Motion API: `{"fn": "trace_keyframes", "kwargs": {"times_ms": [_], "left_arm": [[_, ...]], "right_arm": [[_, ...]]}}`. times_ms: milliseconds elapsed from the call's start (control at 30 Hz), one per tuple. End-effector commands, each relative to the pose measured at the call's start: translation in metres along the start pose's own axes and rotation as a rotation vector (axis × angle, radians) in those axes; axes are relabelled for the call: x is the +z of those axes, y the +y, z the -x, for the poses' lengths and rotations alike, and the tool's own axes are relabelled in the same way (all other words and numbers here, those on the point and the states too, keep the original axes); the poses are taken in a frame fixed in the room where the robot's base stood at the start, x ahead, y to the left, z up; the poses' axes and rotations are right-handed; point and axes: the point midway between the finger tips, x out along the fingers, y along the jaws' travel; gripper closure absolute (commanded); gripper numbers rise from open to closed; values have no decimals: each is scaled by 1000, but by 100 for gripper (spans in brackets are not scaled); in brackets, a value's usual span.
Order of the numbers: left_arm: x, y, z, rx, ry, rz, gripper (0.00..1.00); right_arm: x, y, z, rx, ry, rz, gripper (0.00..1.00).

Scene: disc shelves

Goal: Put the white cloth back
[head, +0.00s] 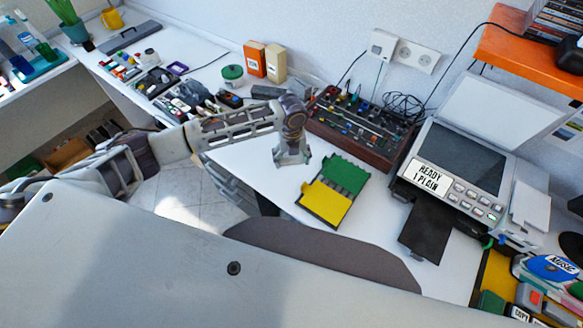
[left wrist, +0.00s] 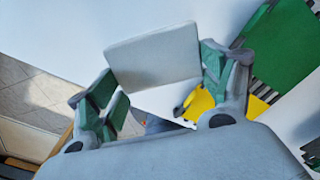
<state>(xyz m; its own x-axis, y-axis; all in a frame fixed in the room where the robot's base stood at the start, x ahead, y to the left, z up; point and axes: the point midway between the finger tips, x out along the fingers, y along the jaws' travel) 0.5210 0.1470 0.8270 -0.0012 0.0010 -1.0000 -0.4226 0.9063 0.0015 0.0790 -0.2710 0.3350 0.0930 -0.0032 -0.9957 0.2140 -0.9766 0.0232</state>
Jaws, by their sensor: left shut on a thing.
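The white cloth (left wrist: 153,55) shows in the left wrist view as a flat, pale square between my left gripper's fingers. My left gripper (left wrist: 160,82) is shut on it, with a green-padded finger at each side edge. In the head view my left gripper (head: 292,158) points down over the white desk, left of a green and yellow tray. I cannot make out the cloth there against the white desk. My right gripper is not in view.
The green and yellow tray (head: 334,189) lies on the desk (head: 262,157). Behind stands a mixer with knobs (head: 357,122); at right is a printer (head: 465,165) with a dark output flap (head: 425,232). Small items crowd the left counter (head: 113,75). An orange shelf (head: 510,50) hangs upper right.

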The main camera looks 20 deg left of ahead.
Motion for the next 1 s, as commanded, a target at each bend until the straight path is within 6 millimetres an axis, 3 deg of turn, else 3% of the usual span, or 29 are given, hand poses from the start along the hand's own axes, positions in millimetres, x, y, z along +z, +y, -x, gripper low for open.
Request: {"fn": "trace_keyframes", "kwargs": {"times_ms": [200, 667, 1000], "left_arm": [[1, 0, -22, 0, -1, 1, 39], [0, 0, -28, 0, 0, 0, 39], [0, 0, -59, 0, -1, 1, 39]], "right_arm": [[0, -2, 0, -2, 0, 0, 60], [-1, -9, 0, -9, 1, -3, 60], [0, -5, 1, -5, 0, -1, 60]]}}
